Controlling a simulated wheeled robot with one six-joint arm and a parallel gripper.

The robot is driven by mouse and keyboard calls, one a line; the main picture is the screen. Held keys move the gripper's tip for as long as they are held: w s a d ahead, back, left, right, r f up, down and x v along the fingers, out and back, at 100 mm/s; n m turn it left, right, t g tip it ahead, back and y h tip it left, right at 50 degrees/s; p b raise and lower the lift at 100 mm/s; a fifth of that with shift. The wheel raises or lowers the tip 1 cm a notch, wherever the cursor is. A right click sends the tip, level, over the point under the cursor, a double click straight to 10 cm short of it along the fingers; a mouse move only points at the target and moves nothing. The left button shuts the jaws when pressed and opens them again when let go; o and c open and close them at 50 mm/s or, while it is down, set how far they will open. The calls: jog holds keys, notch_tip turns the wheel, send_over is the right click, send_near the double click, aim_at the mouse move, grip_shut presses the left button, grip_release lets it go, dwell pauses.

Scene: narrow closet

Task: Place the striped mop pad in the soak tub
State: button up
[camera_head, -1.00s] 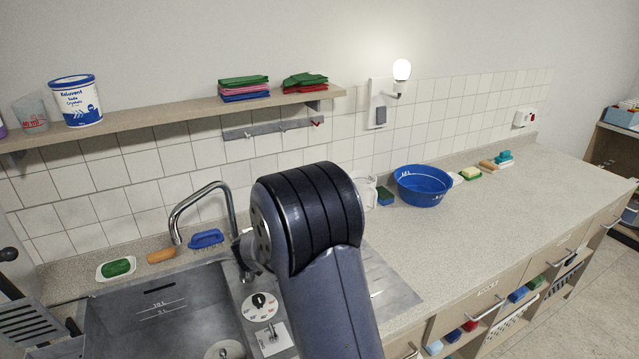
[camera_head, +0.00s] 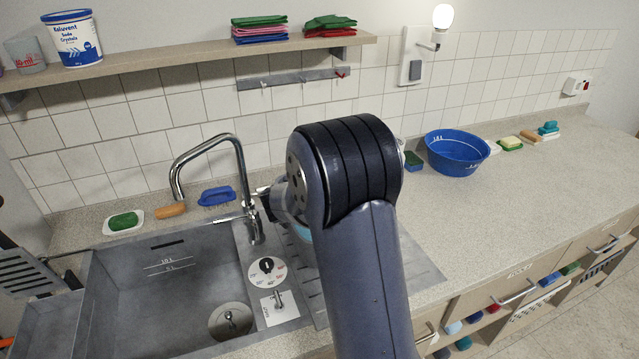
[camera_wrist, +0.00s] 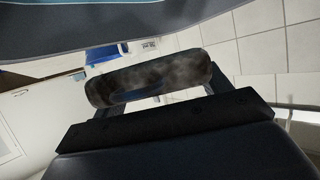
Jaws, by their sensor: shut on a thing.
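My gripper (camera_wrist: 150,85) shows in the wrist view, shut on a mottled grey-brown, roll-shaped thing (camera_wrist: 185,72) that lies across it. I see no clear stripes on it, so I cannot tell if it is the striped mop pad. A large dark grey shape with a light blue edge (camera_wrist: 60,75) fills the top of that view. In the head view my arm hides most of the gripper; a bit of light blue (camera_head: 303,232) shows beside it, above the drainboard. A round blue tub (camera_head: 447,157) with a white mark stands on the counter, right of my arm and apart from it.
The steel sink (camera_head: 110,290) with its tap (camera_head: 178,172) lies left of my arm. A green sponge on a dish (camera_head: 140,228), a blue brush (camera_head: 217,195) and a shelf (camera_head: 185,62) line the back. The counter right of the arm is mostly clear.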

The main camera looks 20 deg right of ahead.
notch_tip(320, 180, down, 6)
jog(key=b, duration=0.6)
jog(key=shift+f+b, duration=0.2)
jog(key=shift+b, duration=0.15)
jog(key=o, duration=1.1)
jog(key=shift+c, duration=0.2)
jog(key=shift+r, duration=0.15)
notch_tip(320, 180, up, 7)
jog(key=p, duration=0.9)
jog(key=shift+a, duration=0.1)
